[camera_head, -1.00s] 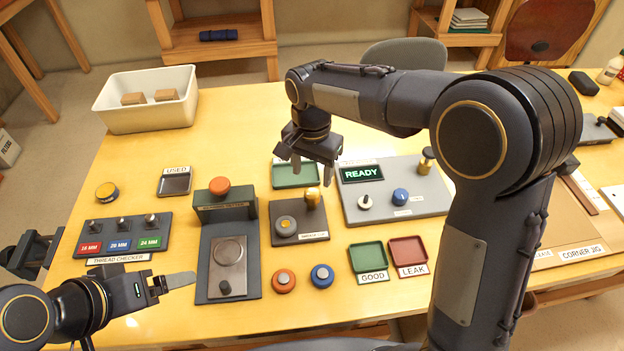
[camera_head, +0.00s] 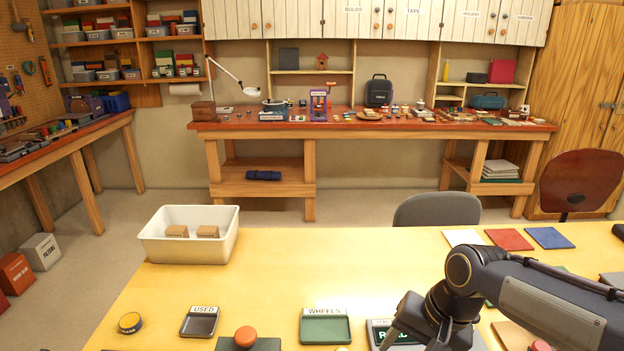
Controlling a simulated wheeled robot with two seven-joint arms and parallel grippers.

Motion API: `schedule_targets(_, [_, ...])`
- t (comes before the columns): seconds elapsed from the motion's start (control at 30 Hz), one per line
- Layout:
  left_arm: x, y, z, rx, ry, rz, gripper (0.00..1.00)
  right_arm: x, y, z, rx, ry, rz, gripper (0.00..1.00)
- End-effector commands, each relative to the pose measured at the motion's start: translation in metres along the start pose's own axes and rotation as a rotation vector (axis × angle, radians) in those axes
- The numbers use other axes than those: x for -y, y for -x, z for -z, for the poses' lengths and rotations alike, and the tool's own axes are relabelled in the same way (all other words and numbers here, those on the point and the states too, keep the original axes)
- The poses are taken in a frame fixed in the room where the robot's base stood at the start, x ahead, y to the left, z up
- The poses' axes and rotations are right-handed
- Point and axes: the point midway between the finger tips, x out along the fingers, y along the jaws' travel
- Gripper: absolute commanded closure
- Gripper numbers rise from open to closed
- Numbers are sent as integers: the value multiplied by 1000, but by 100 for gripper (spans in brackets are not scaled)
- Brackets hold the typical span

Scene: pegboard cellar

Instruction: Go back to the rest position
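My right arm comes in from the right edge of the head view. Its gripper (camera_head: 412,335) hangs over the yellow table (camera_head: 290,275), beside the partly covered READY display (camera_head: 381,333). The lower part of this gripper is at the bottom edge of the picture, so its finger opening is unclear. My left arm and gripper are out of the picture.
A white bin (camera_head: 160,251) with brown blocks stands at the table's far left. A USED tray (camera_head: 200,322), a WHEELS tray (camera_head: 325,328) and an orange knob (camera_head: 245,336) lie in front. A grey chair (camera_head: 437,209) stands behind the table.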

Motion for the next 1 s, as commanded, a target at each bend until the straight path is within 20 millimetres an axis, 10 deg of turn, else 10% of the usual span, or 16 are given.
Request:
schedule_targets(0.4, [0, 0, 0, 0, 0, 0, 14, -95, 20, -101, -288, 291, 171, 44])
schedule_targets(1.0, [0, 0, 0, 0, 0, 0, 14, -104, 12, -116, -349, 349, 156, 44])
